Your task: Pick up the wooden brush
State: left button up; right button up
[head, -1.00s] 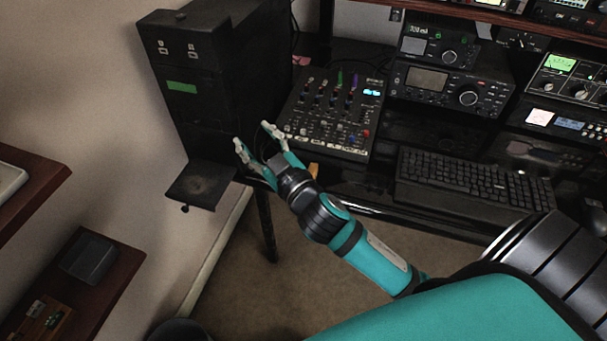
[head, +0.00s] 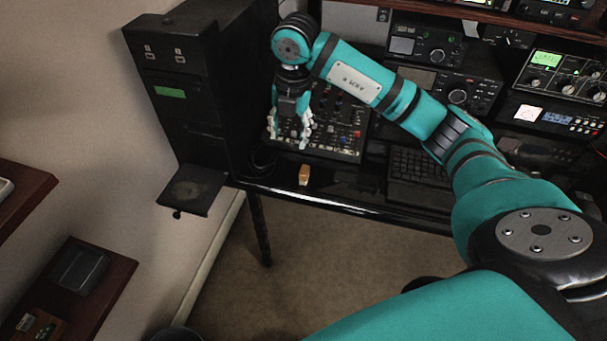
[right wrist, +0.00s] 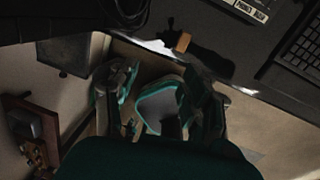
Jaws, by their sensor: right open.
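The wooden brush (head: 304,175) is a small tan block near the front edge of the black desk, just in front of the mixer. In the right wrist view the brush (right wrist: 183,42) shows above the middle, with a dark shadow beside it. My right gripper (head: 289,137) hangs with its fingers pointing down over the front left part of the mixer, above and slightly left of the brush in the head view. My left gripper is not in view.
The mixer (head: 338,126) lies behind the brush. A keyboard (head: 420,167) is to the right, and a tall black cabinet (head: 215,95) stands to the left. Radios (head: 440,85) stand at the back. The desk front right of the brush is fairly clear.

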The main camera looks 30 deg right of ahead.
aim_at(304, 170)
jog(key=shift+m+h, duration=0.4)
jog(key=shift+h, duration=0.3)
jog(key=d+f, duration=0.1)
jog(key=f, duration=0.2)
jog(key=d+f, duration=0.1)
jog(key=f, duration=0.3)
jog(key=d+f+p, duration=0.1)
jog(key=d+f, duration=0.1)
jog(key=f, duration=0.1)
jog(key=shift+w+d+f, duration=0.1)
jog(key=shift+w+f, duration=0.15)
jog(key=shift+f, duration=0.1)
jog(key=f, duration=0.3)
jog(key=f+p, duration=0.1)
jog(key=shift+s+a+f, duration=0.2)
jog(key=shift+s+f, duration=0.05)
jog(key=shift+f, duration=0.5)
grip_shut()
